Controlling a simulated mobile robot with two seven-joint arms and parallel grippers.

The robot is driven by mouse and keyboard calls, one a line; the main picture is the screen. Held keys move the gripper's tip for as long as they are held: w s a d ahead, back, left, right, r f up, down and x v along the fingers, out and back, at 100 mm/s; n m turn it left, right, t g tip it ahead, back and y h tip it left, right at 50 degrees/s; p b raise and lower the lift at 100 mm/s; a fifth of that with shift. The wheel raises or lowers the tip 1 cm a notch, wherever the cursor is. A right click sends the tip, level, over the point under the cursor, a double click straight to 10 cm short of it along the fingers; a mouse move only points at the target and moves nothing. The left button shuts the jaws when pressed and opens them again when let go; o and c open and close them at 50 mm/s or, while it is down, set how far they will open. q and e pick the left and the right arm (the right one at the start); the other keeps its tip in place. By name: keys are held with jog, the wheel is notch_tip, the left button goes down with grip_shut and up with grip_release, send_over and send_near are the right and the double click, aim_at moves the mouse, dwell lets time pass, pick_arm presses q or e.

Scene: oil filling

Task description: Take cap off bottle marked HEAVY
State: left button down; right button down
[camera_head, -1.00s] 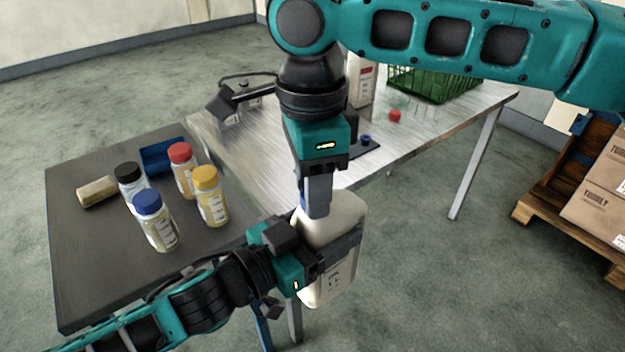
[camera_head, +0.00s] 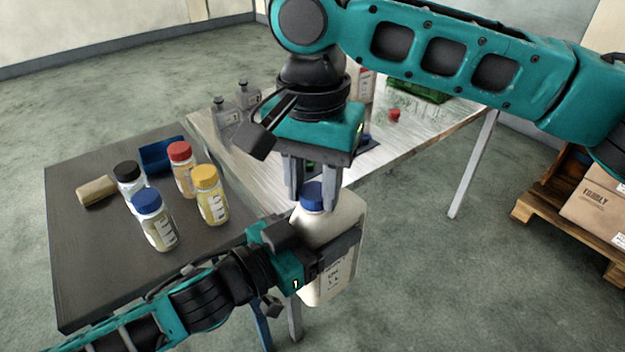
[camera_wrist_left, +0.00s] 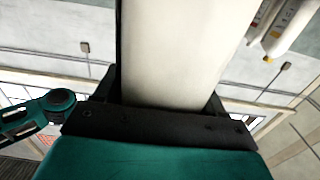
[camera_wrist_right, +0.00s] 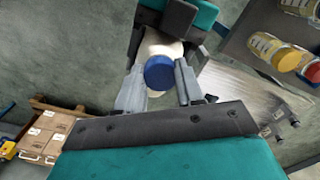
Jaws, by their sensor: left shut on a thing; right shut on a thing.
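A large off-white bottle (camera_head: 340,222) with a blue cap (camera_head: 312,196) stands roughly upright in the air in front of the tables. Its label is partly hidden and too small to read. My left gripper (camera_head: 330,255) is shut around the bottle's body; the pale body also fills the middle of the left wrist view (camera_wrist_left: 175,50). My right gripper (camera_head: 312,183) points down from above, its fingers on either side of the cap. In the right wrist view the blue cap (camera_wrist_right: 159,72) sits between the fingertips on the bottle's top.
A dark table (camera_head: 80,250) at left holds several small capped bottles, a tan block (camera_head: 96,191) and a blue tray (camera_head: 162,156). A metal table (camera_head: 400,140) behind carries grey bottles, a red cap (camera_head: 393,115) and a green crate (camera_head: 420,88). Boxes on a pallet (camera_head: 535,208) stand right.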

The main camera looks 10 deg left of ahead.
jog(key=n, duration=0.5)
jog(key=shift+n, duration=0.4)
jog(key=n, duration=0.7)
jog(key=shift+w+d+r, duration=0.1)
jog(key=n, duration=1.2)
jog(key=shift+w, duration=0.15)
jog(key=n, duration=0.9)
jog(key=shift+w, duration=0.1)
jog(key=n, duration=0.9)
jog(key=shift+n, duration=0.3)
